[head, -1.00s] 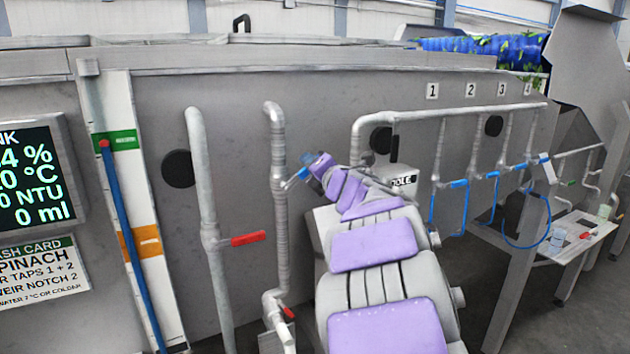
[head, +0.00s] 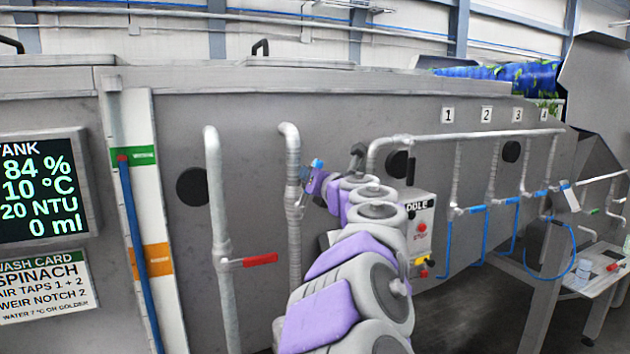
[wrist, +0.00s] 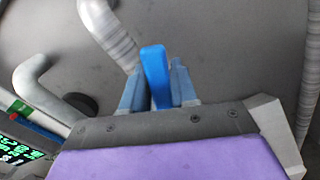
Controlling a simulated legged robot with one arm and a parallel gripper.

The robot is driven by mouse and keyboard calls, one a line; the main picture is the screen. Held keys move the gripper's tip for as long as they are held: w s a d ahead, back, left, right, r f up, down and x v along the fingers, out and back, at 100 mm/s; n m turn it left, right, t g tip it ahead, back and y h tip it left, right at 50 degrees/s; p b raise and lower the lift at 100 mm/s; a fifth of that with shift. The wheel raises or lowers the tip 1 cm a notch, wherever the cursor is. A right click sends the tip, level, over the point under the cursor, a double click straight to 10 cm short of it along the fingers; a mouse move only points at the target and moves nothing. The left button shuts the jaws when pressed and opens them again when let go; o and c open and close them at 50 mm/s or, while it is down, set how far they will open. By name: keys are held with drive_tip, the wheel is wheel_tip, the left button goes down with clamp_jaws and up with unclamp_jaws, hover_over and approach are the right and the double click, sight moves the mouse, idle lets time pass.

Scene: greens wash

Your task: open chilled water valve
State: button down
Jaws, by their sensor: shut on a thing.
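My gripper (head: 316,180) is at the second upright grey pipe (head: 292,160), on the pipe's right side. In the wrist view its two blue-grey fingers (wrist: 158,88) are shut on a bright blue valve handle (wrist: 154,66), which stands up between them. The handle's blue tip (head: 317,163) also shows just above the gripper in the head view. My gripper hides the valve body and most of the handle's lower part, so I cannot tell its exact angle to the pipe.
A red-handled valve (head: 260,260) sits on the left pipe (head: 216,200). A grey control box (head: 421,232) with buttons is right of my arm. Several blue-handled taps under numbered plates line the right. A tank display (head: 42,187) reads 84 % and 10 °C. A wash card (head: 42,287) hangs below.

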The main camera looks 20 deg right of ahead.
drive_tip(key=shift+a+r, duration=0.1)
drive_tip(key=shift+r, duration=0.15)
drive_tip(key=c, duration=1.3)
unclamp_jaws()
drive_tip(key=o, duration=0.3)
drive_tip(key=shift+f, duration=0.15)
drive_tip(key=shift+o, duration=0.2)
